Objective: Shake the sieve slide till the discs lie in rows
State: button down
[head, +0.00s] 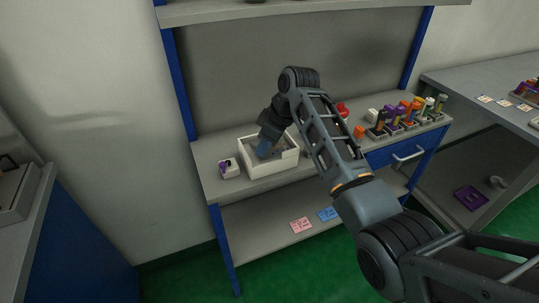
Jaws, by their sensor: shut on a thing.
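My gripper (265,148) reaches down into an open white box (272,168) on the workbench. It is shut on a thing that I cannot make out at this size. The blue-grey end of the gripper and the box walls hide most of the box's inside. I cannot tell a sieve slide apart from the box, and no discs can be made out.
A small white block with a purple and dark top (229,168) stands left of the box. Several coloured upright pieces (400,115) stand in holders at the right. Pink (300,225) and blue (328,214) cards lie on the lower shelf. Blue posts frame the bench.

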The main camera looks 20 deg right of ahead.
jog(key=c, duration=1)
grip_release()
jog(key=shift+r, duration=0.1)
jog(key=v, duration=0.7)
jog(key=shift+s+r, duration=0.1)
jog(key=shift+r, duration=0.2)
